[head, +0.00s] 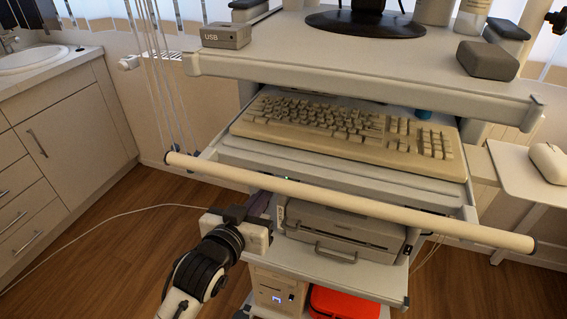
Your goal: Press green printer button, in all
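The grey printer (345,231) sits on a cart shelf under the keyboard drawer, with a handle on its front. Its upper part is partly hidden by the drawer and the long pale bar. No green button can be made out clearly on it. A tiny green-teal light (286,178) shows just above the bar, near the drawer's underside; I cannot tell what it belongs to. My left gripper (258,207) is just left of the printer's left end, below the bar. Its fingers are dark and small here, and I cannot tell whether they are open. My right gripper is out of view.
The pale bar (345,204) crosses in front of the cart, close above my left gripper. A beige keyboard (345,130) lies in the drawer above. A computer case (273,291) and a red object (343,302) are below. Floor is clear at left, except a white cable.

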